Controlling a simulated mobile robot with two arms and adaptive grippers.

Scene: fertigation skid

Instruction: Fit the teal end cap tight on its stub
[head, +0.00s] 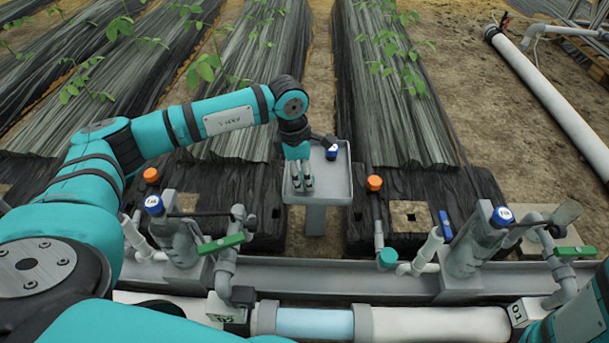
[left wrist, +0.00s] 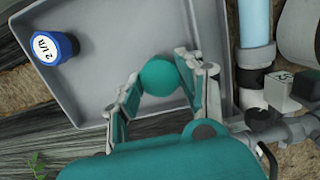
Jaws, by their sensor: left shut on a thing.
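The teal end cap (left wrist: 160,77) is a round teal piece between the fingers of my left gripper (left wrist: 160,88) in the left wrist view. The gripper is shut on it above the grey tray (left wrist: 102,72). In the head view my left gripper (head: 302,186) points down over the left part of the tray (head: 341,188), and the cap is hard to make out there. A teal round piece (head: 388,258) sits by a white elbow pipe right of the tray; I cannot tell if it is a stub's end. My right gripper is out of view.
A blue-bodied, white-topped piece (head: 332,153) stands in the tray, also in the left wrist view (left wrist: 54,46). Grey valve bodies (head: 177,241) (head: 474,245) with green handles stand along the grey rail (head: 330,272).

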